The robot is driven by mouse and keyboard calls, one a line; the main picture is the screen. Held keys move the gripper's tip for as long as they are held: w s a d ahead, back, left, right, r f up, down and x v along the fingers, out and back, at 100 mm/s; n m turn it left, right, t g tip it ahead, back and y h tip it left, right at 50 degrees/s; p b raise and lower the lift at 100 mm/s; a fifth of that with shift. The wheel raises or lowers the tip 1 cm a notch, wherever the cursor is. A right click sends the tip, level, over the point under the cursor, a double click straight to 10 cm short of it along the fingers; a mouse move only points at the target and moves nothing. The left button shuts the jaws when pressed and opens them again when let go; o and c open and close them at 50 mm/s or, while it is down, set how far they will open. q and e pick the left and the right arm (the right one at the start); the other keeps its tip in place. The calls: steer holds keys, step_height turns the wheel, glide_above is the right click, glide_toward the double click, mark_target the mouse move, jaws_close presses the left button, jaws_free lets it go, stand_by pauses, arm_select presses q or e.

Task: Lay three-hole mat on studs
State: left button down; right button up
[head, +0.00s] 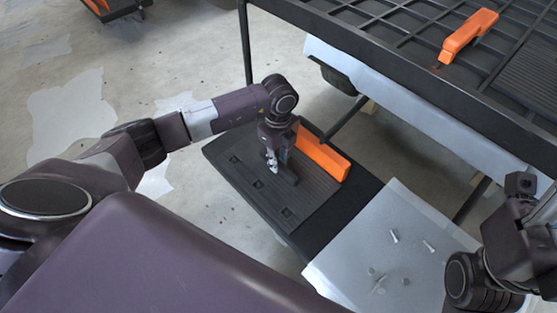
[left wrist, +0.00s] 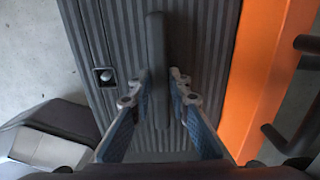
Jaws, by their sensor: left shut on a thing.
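An upright dark grip bar (left wrist: 156,45) stands on the mat. My left gripper (head: 280,172) is shut on this bar, with its fingers on both sides of it in the left wrist view. In that view one hole (left wrist: 104,76) shows a pale rounded shape, perhaps a stud. I cannot tell whether the mat rests flat or hovers slightly. The other studs are hidden. My right gripper does not show; only part of that arm does.
An orange bar (head: 322,157) runs along the platform's right side, close to my left gripper. A pale panel (head: 345,245) with several small pegs lies to the right. A black rack (head: 395,55) with an orange handle (head: 468,36) stands above. Bare concrete floor lies left.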

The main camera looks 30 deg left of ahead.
arm_select(q)
steer(key=shift+f, duration=0.15)
steer(key=c, duration=1.7)
jaws_free()
steer(key=shift+c, duration=0.2)
step_height(320, 180, up, 12)
